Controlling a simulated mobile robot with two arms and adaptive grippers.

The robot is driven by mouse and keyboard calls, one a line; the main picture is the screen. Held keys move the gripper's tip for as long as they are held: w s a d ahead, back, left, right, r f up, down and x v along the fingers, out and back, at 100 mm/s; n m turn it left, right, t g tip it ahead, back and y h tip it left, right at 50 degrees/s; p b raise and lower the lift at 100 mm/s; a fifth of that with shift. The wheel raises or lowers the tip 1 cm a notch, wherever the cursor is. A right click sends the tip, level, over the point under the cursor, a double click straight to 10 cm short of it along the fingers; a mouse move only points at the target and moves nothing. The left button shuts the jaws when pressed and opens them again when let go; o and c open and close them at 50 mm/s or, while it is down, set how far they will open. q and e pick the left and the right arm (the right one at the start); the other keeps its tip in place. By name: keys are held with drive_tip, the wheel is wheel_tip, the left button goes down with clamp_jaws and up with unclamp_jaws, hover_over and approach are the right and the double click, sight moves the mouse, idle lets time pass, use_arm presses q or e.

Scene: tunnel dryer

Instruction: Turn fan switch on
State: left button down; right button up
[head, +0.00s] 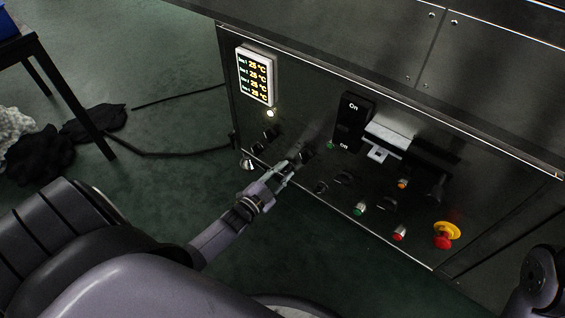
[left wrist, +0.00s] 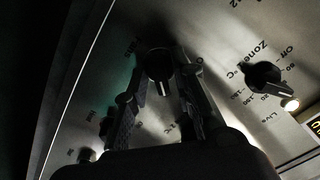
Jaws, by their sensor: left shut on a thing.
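My left gripper (head: 289,167) reaches the dark control panel (head: 300,110) from the left in the head view. It is shut on a black rotary knob (left wrist: 158,66), which shows between its two fingers in the left wrist view (left wrist: 162,88). Another black knob (left wrist: 264,76), beside a "Zone" temperature dial, sits apart to the right in the wrist view. My right gripper is out of view.
A lit temperature display (head: 255,77) is at the panel's upper left. A black box (head: 352,118) marked On and Off is right of my gripper. A yellow and red emergency button (head: 445,234) is at lower right. A dark cable (head: 170,153) lies on the green floor.

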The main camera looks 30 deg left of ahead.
use_arm(q)
drive_tip(key=c, duration=1.7)
unclamp_jaws()
drive_tip(key=shift+o, duration=0.2)
drive_tip(key=s+a, duration=0.1)
drive_tip(key=s, duration=1.1)
